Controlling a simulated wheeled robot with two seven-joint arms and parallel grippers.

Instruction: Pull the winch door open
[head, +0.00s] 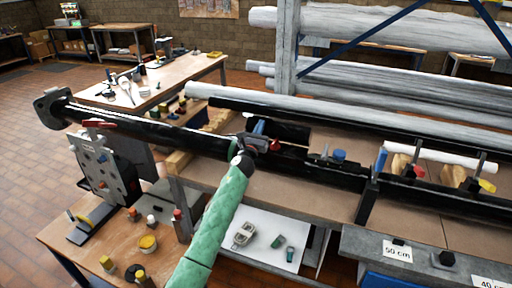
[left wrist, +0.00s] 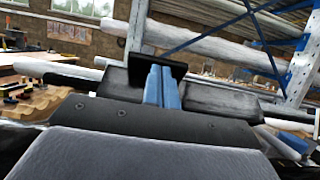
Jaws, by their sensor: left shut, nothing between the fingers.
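A long black mast (head: 150,128) lies across the head view, with a round flange (head: 50,105) at its left end. No part is clearly recognisable as the winch door; a dark flat panel (head: 290,132) shows at the mast's middle, with a small red part (head: 275,146) near it. My left gripper (head: 260,127) is at the mast by this panel, at the end of my green-sleeved arm. Contact cannot be told. Its blue fingers (left wrist: 162,85) show closed together in the left wrist view, with black blocks on either side. My right gripper is not in view.
A grey plate stand (head: 100,165) is under the mast's left part. A wooden bench (head: 150,85) stands behind, and a low table with jars (head: 148,242) in front. Pale tubes (head: 360,75) lie on a rack with a blue brace at the right. Brick floor is clear at left.

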